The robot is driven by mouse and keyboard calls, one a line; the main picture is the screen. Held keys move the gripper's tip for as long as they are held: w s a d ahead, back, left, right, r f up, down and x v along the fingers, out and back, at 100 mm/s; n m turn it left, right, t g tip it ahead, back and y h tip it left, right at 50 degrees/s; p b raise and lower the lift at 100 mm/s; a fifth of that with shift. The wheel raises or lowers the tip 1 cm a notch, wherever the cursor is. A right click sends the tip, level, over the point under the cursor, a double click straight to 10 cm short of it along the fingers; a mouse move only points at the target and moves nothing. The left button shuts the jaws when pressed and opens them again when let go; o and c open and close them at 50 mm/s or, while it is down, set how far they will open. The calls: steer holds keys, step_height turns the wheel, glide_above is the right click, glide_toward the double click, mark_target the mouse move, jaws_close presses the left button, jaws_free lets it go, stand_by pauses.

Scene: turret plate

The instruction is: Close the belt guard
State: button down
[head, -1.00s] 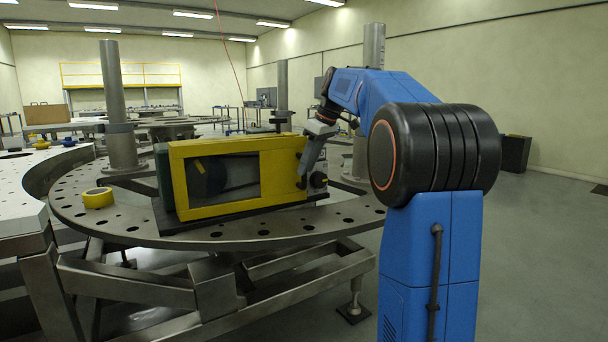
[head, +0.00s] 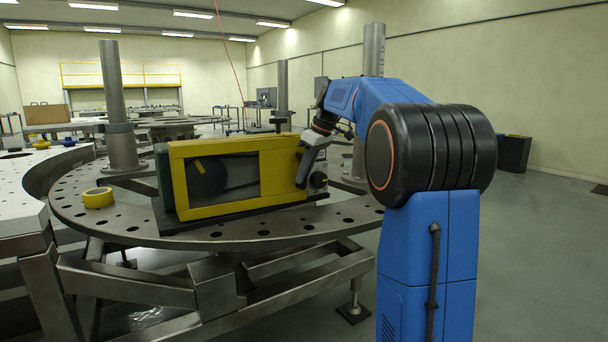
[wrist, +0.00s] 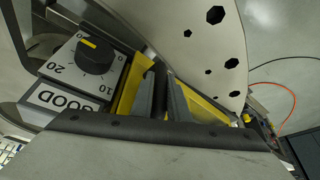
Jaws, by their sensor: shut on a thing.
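The belt guard (head: 222,209) is a yellow frame with a window, standing upright across the front of the belt unit on the round turret plate. A dark pulley (head: 206,177) and a belt show through the window. My gripper (head: 301,183) is at the guard's right end, shut on it. In the wrist view my gripper (wrist: 161,94) has its fingers around a dark upright bar, which looks like the guard's handle, with yellow guard (wrist: 130,98) on both sides. The fingers partly hide the bar. I cannot tell whether the guard's right edge touches the unit.
The turret plate (head: 136,229) has holes and carries a yellow tape roll (head: 98,198) at left. A grey post (head: 115,105) stands behind.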

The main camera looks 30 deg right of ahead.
steer(key=w+n, duration=0.1)
steer(key=w, duration=0.2)
steer(key=shift+w+d, duration=0.15)
steer(key=shift+d, duration=0.05)
steer(key=shift+w+r, duration=0.15)
steer(key=shift+w, duration=0.1)
steer(key=c, duration=1.7)
jaws_free()
steer(key=shift+w, duration=0.1)
steer(key=shift+d, duration=0.1)
steer(key=v, duration=1.7)
steer(key=shift+d+r, duration=0.15)
steer(key=shift+d, duration=0.05)
steer(key=shift+a, duration=0.1)
